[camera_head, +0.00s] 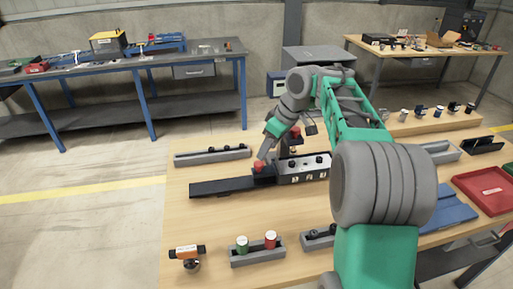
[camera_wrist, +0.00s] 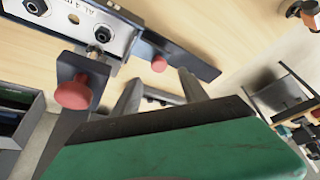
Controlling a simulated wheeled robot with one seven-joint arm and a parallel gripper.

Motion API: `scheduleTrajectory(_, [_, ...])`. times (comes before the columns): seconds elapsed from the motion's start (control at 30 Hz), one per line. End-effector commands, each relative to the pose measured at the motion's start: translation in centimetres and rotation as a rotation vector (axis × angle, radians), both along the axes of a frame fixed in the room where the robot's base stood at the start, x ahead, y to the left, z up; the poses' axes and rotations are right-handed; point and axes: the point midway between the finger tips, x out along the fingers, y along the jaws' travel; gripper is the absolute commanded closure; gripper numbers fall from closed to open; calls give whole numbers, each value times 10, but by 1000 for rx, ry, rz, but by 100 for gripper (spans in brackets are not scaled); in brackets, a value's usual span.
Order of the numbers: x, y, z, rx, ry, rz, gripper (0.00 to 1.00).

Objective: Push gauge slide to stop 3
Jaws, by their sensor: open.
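The gauge is a pale block (camera_head: 303,169) with dark round fittings, joined to a long dark rail (camera_head: 222,187) that runs left. A red knob (camera_head: 258,166) sits on the rail just left of the block. It also shows in the wrist view (camera_wrist: 158,64). A second red knob (camera_head: 295,131) tops a dark post behind the block; it looms larger in the wrist view (camera_wrist: 72,92). My gripper (camera_wrist: 160,94) is open and empty, its fingers pointing toward the rail near the first knob. Whether a finger touches it I cannot tell. Stop markings are unreadable.
A grey holder (camera_head: 258,257) with a green and a red cylinder stands in front. An orange-and-black part (camera_head: 186,254) is at the front left. A grey strip (camera_head: 212,155) lies behind the rail. A red tray (camera_head: 487,193) is at right. Bare wood surrounds the rail's left end.

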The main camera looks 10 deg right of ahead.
Motion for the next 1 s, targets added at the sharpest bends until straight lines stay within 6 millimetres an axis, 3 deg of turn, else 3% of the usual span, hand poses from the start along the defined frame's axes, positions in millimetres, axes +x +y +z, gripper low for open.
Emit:
scheduleTrajectory(0.5, [23, 16, -69, -2, -4, 10, 49])
scheduleTrajectory(0.77, [24, 19, -71, -2, -6, 11, 49])
scheduleTrajectory(1.0, [24, 18, -71, -2, -6, 11, 67])
